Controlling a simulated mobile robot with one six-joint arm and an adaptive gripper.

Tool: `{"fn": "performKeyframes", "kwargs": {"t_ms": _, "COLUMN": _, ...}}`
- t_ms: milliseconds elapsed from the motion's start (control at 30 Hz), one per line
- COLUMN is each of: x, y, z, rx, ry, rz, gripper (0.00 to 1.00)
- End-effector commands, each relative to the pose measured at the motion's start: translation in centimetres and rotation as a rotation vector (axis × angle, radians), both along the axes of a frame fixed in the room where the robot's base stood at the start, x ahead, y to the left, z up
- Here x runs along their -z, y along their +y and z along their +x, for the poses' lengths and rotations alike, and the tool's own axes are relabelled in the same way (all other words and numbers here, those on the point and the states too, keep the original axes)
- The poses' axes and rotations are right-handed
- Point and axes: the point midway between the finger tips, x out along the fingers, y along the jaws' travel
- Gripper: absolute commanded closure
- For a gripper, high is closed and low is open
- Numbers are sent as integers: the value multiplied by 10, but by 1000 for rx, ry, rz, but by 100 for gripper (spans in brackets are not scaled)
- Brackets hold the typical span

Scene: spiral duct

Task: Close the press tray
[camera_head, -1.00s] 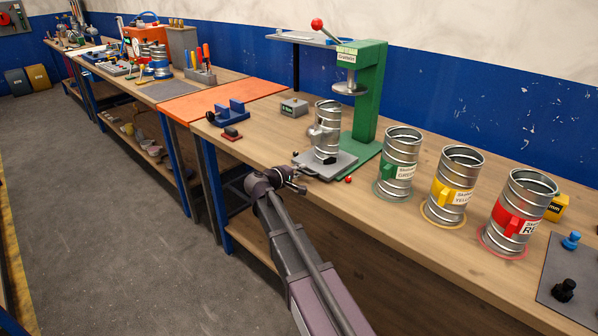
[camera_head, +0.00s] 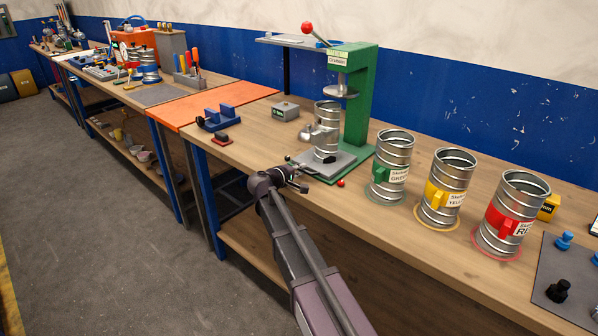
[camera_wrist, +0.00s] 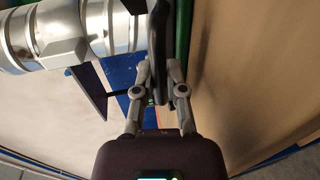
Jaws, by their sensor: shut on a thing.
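The press (camera_head: 358,105) is a green frame with a round metal ram plate (camera_head: 340,91) and a red-knobbed lever (camera_head: 307,28). Its grey tray (camera_head: 343,161) is at the base and carries an upright metal duct piece (camera_head: 326,120) with a side branch. The duct stands slightly left of the ram plate, below it. My gripper (camera_head: 298,184) is at the tray's front-left edge. In the wrist view my gripper (camera_wrist: 158,88) is shut on a dark upright bar, apparently the tray handle (camera_wrist: 160,50). The metal duct also shows there (camera_wrist: 65,35), at the upper left.
Green-, yellow- and red-labelled ducts (camera_head: 391,160) (camera_head: 443,185) (camera_head: 509,213) stand on the bench to the right. A blue holder (camera_head: 218,119) and a grey box (camera_head: 285,111) are to the left.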

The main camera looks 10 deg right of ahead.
Motion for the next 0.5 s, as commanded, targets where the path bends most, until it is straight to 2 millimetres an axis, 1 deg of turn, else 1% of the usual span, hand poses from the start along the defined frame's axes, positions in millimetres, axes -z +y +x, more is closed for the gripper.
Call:
{"fn": "performKeyframes", "kwargs": {"t_ms": 100, "x": 0, "y": 2, "z": -1, "rx": 1, "ry": 0, "rz": 0, "gripper": 100}}
{"fn": "performKeyframes", "kwargs": {"t_ms": 133, "x": 0, "y": 2, "z": -1, "rx": 1, "ry": 0, "rz": 0, "gripper": 82}}
{"fn": "performKeyframes", "kwargs": {"t_ms": 167, "x": 0, "y": 3, "z": -1, "rx": 0, "ry": 0, "rz": 0, "gripper": 73}}
{"fn": "performKeyframes", "kwargs": {"t_ms": 200, "x": 0, "y": 3, "z": -1, "rx": 0, "ry": 1, "rz": -1, "gripper": 61}}
{"fn": "performKeyframes", "kwargs": {"t_ms": 233, "x": 0, "y": 3, "z": -1, "rx": -1, "ry": 1, "rz": 0, "gripper": 52}}
{"fn": "performKeyframes", "kwargs": {"t_ms": 267, "x": 0, "y": 4, "z": -1, "rx": -1, "ry": 1, "rz": 0, "gripper": 49}}
{"fn": "performKeyframes", "kwargs": {"t_ms": 500, "x": 0, "y": 5, "z": -1, "rx": -2, "ry": 0, "rz": 0, "gripper": 49}}
